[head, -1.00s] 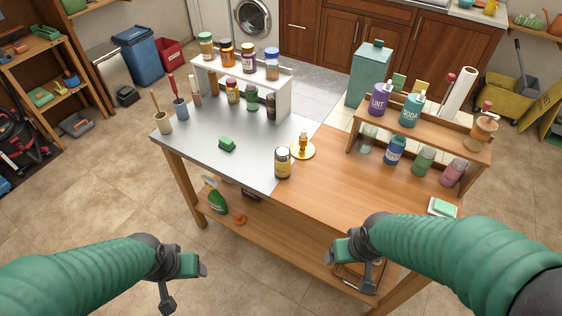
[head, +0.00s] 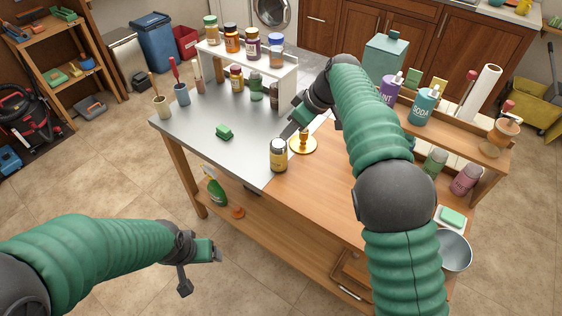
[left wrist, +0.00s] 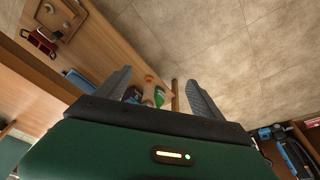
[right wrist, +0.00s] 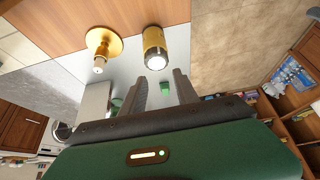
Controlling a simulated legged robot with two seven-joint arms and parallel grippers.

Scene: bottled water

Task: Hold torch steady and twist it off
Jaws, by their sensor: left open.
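The torch (head: 278,155), a yellow cylinder with a dark band, stands upright near the seam between the table's grey and wooden parts. In the right wrist view the torch (right wrist: 154,42) shows a bright white end facing the camera. My right gripper (head: 295,124) hangs over the table behind the torch and the brass stand; its fingers are partly hidden in the head view. In its wrist view my right gripper (right wrist: 160,78) has fingers apart with nothing between them, and the torch lies beyond the tips. My left gripper (head: 203,269) is open and empty, out in front of the table.
A brass stand (head: 303,147) with a round base is just right of the torch. A white rack (head: 285,88) with bottles stands behind, and a wooden shelf (head: 488,145) is at right. The wood's front is clear.

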